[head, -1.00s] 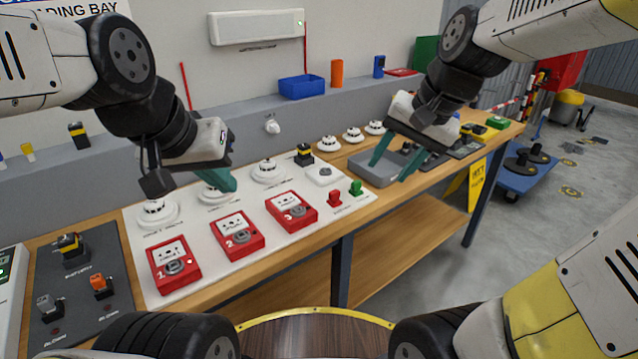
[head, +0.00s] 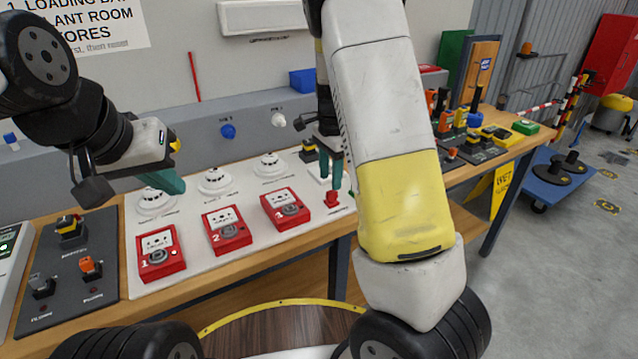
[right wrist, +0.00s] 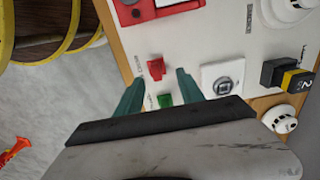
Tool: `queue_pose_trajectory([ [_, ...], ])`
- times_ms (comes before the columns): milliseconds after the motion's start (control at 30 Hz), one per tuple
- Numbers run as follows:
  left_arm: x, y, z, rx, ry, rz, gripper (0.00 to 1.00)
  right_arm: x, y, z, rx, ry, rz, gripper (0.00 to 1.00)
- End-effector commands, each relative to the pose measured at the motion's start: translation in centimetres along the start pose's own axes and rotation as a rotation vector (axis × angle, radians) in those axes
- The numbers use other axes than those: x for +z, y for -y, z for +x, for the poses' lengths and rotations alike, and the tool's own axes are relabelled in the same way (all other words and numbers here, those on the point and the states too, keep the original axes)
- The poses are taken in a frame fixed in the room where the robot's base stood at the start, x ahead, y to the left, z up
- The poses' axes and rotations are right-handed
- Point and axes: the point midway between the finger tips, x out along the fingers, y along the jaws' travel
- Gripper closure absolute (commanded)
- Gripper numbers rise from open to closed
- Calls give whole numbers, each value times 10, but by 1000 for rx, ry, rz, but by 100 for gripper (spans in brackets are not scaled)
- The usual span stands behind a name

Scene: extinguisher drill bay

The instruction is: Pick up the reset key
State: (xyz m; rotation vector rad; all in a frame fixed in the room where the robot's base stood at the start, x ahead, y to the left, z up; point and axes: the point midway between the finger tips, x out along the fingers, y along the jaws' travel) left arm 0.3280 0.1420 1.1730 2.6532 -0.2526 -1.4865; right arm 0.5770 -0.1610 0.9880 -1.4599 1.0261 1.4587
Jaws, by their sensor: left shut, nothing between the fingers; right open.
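A small red key-like piece (head: 332,199) stands at the right end of the white panel (head: 215,262). The right wrist view shows this red piece (right wrist: 156,68) and a similar green piece (right wrist: 165,100) beside it. Their labels are too small to read, so I cannot tell which is the reset key. My right gripper (head: 331,186) is open and points down over them; in the right wrist view its fingers (right wrist: 158,82) lie either side of the red piece, apart from it. My left gripper (head: 172,184) is shut and empty above the panel's left part.
Red call-point boxes (head: 226,230) and white round detectors (head: 214,180) fill the panel. A black-and-yellow block (right wrist: 287,76) and a white square button plate (right wrist: 222,78) sit near my right gripper. A dark board (head: 70,265) with switches lies at left.

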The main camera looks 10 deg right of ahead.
Motion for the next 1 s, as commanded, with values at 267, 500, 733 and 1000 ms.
queue_pose_trajectory([
  [267,0,0,0,0,0,0,100,-1,-8,40,5,1,-1,55],
  [500,0,0,0,0,0,0,100,-1,-6,56,-1,0,-3,55],
  [733,0,0,0,0,0,0,100,-1,-6,56,-1,0,-3,66],
  [1000,0,0,0,0,0,0,100,-1,-6,55,-1,1,-3,100],
])
